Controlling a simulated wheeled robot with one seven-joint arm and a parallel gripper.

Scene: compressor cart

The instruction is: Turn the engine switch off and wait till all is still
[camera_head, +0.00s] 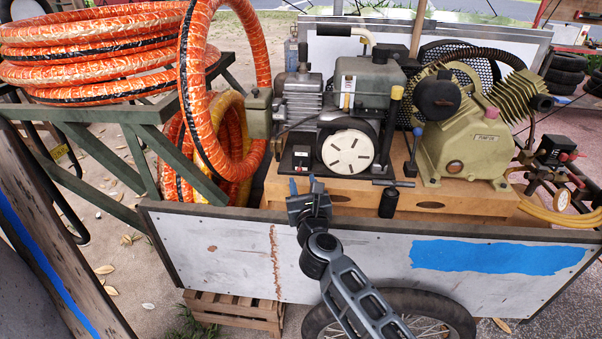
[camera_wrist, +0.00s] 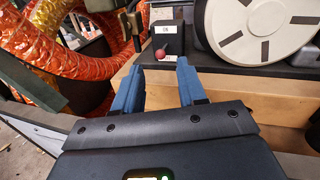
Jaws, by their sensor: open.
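The engine (camera_head: 345,110) sits on the cart with a round white recoil cover (camera_head: 348,151). Left of that cover is the engine switch (camera_head: 301,157), a small black box with white labels. In the wrist view the switch (camera_wrist: 167,38) shows an upper label that seems to read ON. Its red knob (camera_wrist: 160,54) lies low, partly over a second label that I cannot read. My gripper (camera_head: 304,188) is in front of the switch, above the cart's near wall. In the wrist view its blue fingers (camera_wrist: 158,88) are apart and empty, with the knob beyond the gap, untouched.
The cart's near wall (camera_head: 340,250) stands below my gripper. Orange hose coils (camera_head: 120,45) hang on a green rack at the left. A green compressor pump (camera_head: 470,135) sits right of the engine on a wooden base (camera_wrist: 225,98). A black cylinder (camera_head: 389,203) hangs in front of the base.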

